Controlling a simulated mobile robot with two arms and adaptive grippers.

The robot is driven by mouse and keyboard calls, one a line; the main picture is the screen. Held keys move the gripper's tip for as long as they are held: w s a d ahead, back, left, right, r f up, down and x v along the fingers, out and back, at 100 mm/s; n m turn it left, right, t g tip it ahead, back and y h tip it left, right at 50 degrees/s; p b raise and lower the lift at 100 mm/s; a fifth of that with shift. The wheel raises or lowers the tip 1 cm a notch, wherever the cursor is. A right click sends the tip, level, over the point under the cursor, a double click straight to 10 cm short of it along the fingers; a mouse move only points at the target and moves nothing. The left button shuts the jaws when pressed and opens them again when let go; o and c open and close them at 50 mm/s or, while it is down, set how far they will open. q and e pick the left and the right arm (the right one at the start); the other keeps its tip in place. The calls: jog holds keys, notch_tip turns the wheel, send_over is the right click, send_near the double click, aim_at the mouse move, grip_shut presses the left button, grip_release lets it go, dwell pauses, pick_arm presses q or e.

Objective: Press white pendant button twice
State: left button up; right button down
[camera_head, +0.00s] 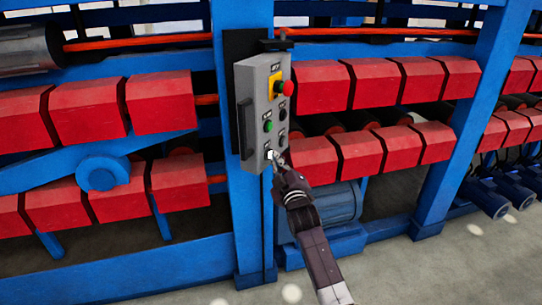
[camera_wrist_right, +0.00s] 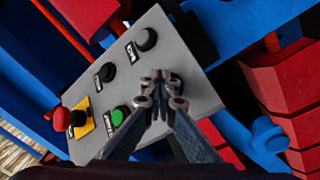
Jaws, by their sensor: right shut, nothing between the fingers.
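The grey pendant box (camera_head: 251,107) hangs on a blue post and faces right. In the head view, a small white spot near its lower end, by my fingertips, looks like the white button (camera_head: 270,155). My right gripper (camera_head: 277,160) is shut and empty, with its tips at the lower part of the panel. In the right wrist view, the gripper (camera_wrist_right: 161,88) points at a round button at the same place. The fingers hide most of that button, and its white cap cannot be made out. Whether the tips touch it cannot be told. My left gripper is not in view.
The panel also carries a red stop button (camera_head: 287,88) on a yellow plate, a green button (camera_head: 268,126) and black buttons (camera_wrist_right: 145,39). Red blocks (camera_head: 312,160) and blue frame beams (camera_head: 490,80) stand close on both sides. Grey floor is open at lower right.

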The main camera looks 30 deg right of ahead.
jog(key=shift+r, duration=0.1)
jog(key=shift+s+d+p, duration=0.3)
jog(key=shift+s+p, duration=0.2)
jog(key=shift+s, duration=0.2)
jog(key=s+d, duration=0.1)
jog(key=s+p, duration=0.1)
jog(key=s, duration=0.1)
jog(key=s+d+p, duration=0.1)
jog(key=shift+s+d, duration=0.15)
jog(key=shift+d, duration=0.15)
dwell(0.6)
